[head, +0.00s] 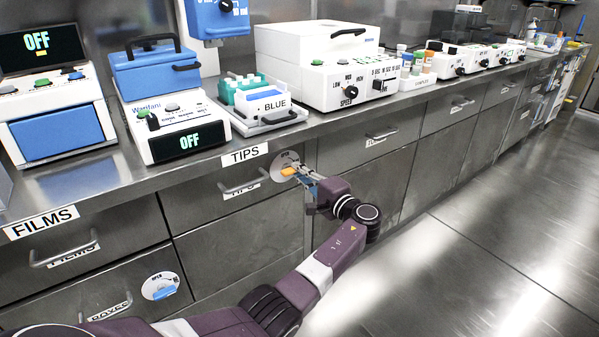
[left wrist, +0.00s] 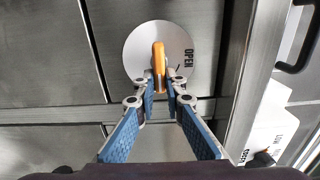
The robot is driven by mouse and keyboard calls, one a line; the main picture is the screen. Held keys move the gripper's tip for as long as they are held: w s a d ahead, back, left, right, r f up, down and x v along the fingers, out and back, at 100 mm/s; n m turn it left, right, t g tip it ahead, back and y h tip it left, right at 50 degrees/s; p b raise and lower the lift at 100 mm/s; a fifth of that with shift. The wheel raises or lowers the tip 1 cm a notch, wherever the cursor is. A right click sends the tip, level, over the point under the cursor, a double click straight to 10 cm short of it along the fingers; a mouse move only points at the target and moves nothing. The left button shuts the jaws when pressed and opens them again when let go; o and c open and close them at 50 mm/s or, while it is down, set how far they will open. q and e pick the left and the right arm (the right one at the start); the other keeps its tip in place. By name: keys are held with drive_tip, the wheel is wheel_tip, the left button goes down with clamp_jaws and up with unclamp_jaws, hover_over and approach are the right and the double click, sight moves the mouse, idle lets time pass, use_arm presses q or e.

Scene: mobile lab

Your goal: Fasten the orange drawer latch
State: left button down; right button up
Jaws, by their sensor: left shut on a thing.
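The orange latch (head: 288,171) sits on a round white disc (head: 281,160) at the right end of the TIPS drawer (head: 225,198). In the left wrist view the orange latch (left wrist: 159,56) stands lengthwise up and down on the disc (left wrist: 136,52), and the word OPEN is printed on the disc to its right. My left gripper (head: 299,172) is at the latch. In the left wrist view its fingertips (left wrist: 160,84) are closed on either side of the latch's lower end. The fingers hide part of that end. My right gripper is in neither view.
The TIPS drawer handle (head: 243,188) is just left of the disc. A blue latch (head: 164,293) is on a lower drawer at left. The steel countertop (head: 330,122) overhangs above and carries several instruments. The floor (head: 480,230) at right is clear.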

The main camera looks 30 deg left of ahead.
use_arm(q)
drive_tip(key=c, duration=2)
unclamp_jaws()
drive_tip(key=shift+d, duration=0.15)
drive_tip(key=v, duration=1.1)
drive_tip(key=shift+s+d+f, duration=0.1)
drive_tip(key=shift+s+d, duration=0.1)
drive_tip(key=shift+d, duration=0.15)
